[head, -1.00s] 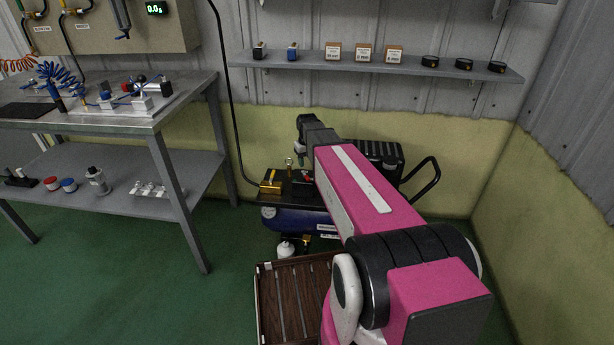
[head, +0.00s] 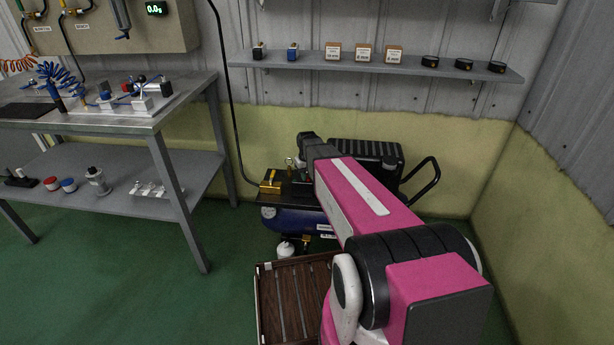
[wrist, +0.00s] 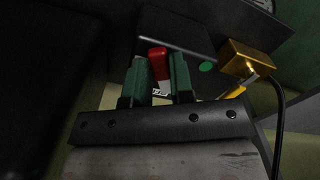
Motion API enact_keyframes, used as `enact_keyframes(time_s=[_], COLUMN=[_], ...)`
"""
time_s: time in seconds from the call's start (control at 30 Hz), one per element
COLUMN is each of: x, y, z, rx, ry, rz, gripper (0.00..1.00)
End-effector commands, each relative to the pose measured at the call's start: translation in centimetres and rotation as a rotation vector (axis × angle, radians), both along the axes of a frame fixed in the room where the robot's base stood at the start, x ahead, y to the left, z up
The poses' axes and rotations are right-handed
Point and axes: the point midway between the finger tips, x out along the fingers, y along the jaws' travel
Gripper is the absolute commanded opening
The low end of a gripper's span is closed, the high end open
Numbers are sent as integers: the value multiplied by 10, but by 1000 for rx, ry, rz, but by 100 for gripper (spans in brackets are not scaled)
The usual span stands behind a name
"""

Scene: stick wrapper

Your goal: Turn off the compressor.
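The compressor, with its blue tank (head: 285,220), dark top plate and black ribbed motor cover (head: 370,150), stands on the floor by the back wall. My arm covers part of it in the head view. In the wrist view a red switch lever (wrist: 158,62) rises from a black box (wrist: 175,35), beside a round green spot (wrist: 207,66). My gripper (wrist: 160,75) has its two green fingers apart, one on each side of the red lever. A gap shows on the lever's right; contact on the left is unclear. The fingers are hidden in the head view.
A brass block (head: 270,187) with a black hose sits at the plate's left end; it also shows right of my gripper in the wrist view (wrist: 246,62). A slatted wooden crate (head: 262,305) stands in front. A metal workbench (head: 130,128) is at left.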

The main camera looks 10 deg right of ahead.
Motion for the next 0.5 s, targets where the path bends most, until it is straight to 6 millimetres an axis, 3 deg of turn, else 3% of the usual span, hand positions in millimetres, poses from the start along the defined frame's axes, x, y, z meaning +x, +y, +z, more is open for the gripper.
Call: enact_keyframes(time_s=[0.07, 0.5], x=[0, -1], y=[0, 3], z=[0, 0], rx=[0, 0], ry=[0, 0], rz=[0, -76], gripper=[0, 0])
